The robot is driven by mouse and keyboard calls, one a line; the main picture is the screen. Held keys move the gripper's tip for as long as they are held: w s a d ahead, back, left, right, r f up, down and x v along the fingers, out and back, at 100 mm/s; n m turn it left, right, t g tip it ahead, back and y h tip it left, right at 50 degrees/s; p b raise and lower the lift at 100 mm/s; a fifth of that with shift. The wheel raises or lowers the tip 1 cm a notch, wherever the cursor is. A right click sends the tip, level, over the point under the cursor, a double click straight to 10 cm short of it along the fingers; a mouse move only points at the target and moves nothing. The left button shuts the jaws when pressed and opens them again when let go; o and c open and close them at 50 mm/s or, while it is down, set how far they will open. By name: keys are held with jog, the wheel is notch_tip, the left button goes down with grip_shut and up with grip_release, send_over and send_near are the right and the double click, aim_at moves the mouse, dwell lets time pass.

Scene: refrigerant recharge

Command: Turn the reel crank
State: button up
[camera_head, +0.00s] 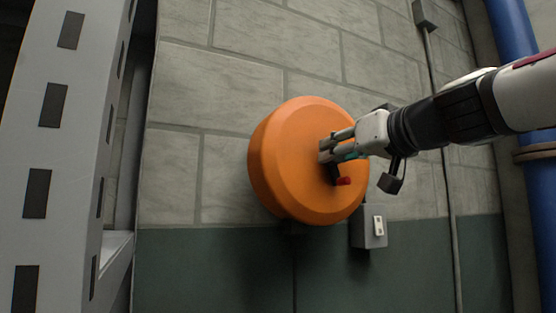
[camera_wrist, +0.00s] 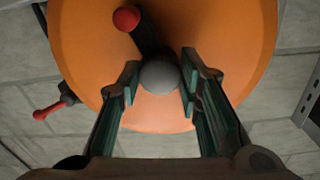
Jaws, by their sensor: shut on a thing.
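The orange round reel (camera_head: 285,165) is mounted on the block wall, and its face fills much of the wrist view (camera_wrist: 225,40). Its crank is a short dark arm (camera_wrist: 146,38) with a red knob (camera_wrist: 127,18) at one end and a grey round hub (camera_wrist: 160,78) at the other. The red knob also shows in the head view (camera_head: 344,181), below my gripper (camera_head: 326,150). In the wrist view my gripper's fingers (camera_wrist: 160,70) are on either side of the grey hub, shut on it. The red knob is outside the fingers. In the head view the hub is hidden by the fingers.
A small grey switch box (camera_head: 369,232) is on the wall below right of the reel. A blue pipe (camera_head: 512,35) runs down at the right, and a slotted grey post (camera_head: 60,150) stands at the left. A red-handled lever (camera_wrist: 48,110) shows beside the reel in the wrist view.

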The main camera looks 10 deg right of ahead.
jog(key=m+p, duration=0.3)
jog(key=m, duration=1.8)
jog(key=shift+d, duration=0.1)
jog(key=shift+y, duration=0.3)
jog(key=o, duration=1.1)
jog(key=shift+o, duration=0.2)
jog(key=v, duration=1.2)
jog(key=shift+r, duration=0.2)
